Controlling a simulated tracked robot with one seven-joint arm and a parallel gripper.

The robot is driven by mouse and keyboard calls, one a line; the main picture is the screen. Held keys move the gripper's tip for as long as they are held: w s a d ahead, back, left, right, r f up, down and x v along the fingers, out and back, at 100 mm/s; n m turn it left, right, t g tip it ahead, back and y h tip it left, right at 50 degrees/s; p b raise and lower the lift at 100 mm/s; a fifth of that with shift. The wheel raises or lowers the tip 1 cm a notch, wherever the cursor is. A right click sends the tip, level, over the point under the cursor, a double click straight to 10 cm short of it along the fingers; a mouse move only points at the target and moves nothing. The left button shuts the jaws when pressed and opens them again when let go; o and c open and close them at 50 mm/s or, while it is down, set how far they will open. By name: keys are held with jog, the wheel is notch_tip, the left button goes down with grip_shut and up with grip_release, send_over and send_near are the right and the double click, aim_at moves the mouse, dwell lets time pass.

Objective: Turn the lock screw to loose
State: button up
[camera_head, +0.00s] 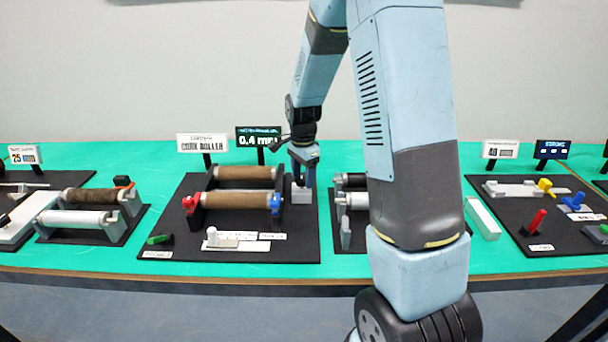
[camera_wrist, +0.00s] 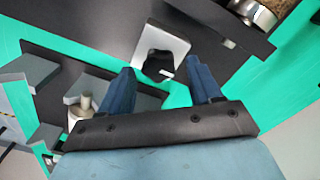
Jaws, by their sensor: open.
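My gripper (camera_head: 303,177) is above the right side of the middle station, by a small pale block (camera_head: 301,195). In the wrist view my gripper (camera_wrist: 162,72) is open, with its two blue fingers apart and nothing held. A light grey bracket (camera_wrist: 176,42) lies just beyond and between the fingertips.
The middle station has two brown rollers (camera_head: 235,201), a red end piece (camera_head: 190,203) and a blue one (camera_head: 275,203). A station with metal rollers (camera_head: 352,199) stands close on the right, partly behind my arm. Green table shows between the boards.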

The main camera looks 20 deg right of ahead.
jog(key=shift+c, duration=0.3)
jog(key=c, duration=0.9)
jog(key=shift+d, duration=0.25)
jog(key=shift+c, duration=0.4)
jog(key=shift+a, duration=0.2)
